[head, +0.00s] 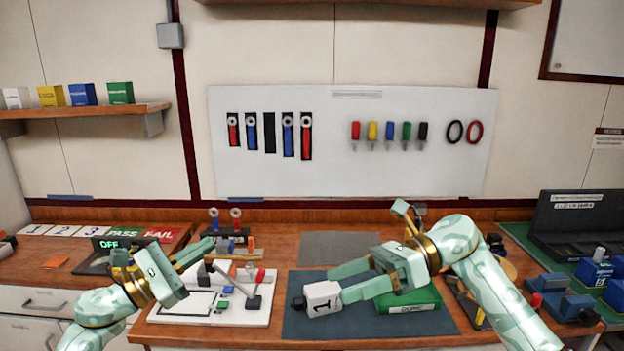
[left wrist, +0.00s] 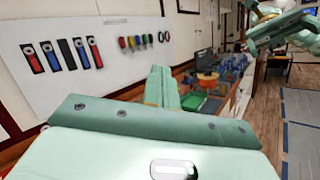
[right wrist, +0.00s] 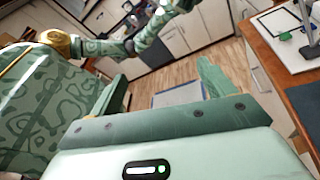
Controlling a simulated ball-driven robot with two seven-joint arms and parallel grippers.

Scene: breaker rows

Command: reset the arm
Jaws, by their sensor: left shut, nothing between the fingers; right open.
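My left gripper (head: 207,246) is at the left of the bench in the head view, above the back left of a white board. Its fingers are together and empty, and they also show closed in the left wrist view (left wrist: 160,86). My right gripper (head: 341,284) reaches in from the right, over the dark mat.
The white board (head: 168,312) carries small levers and coloured parts. A green box (head: 425,300) sits on the dark mat (head: 300,325), partly behind my right arm. An OFF panel (head: 98,258) is at the left. Blue blocks (head: 565,305) and a black case (head: 575,220) fill the right.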

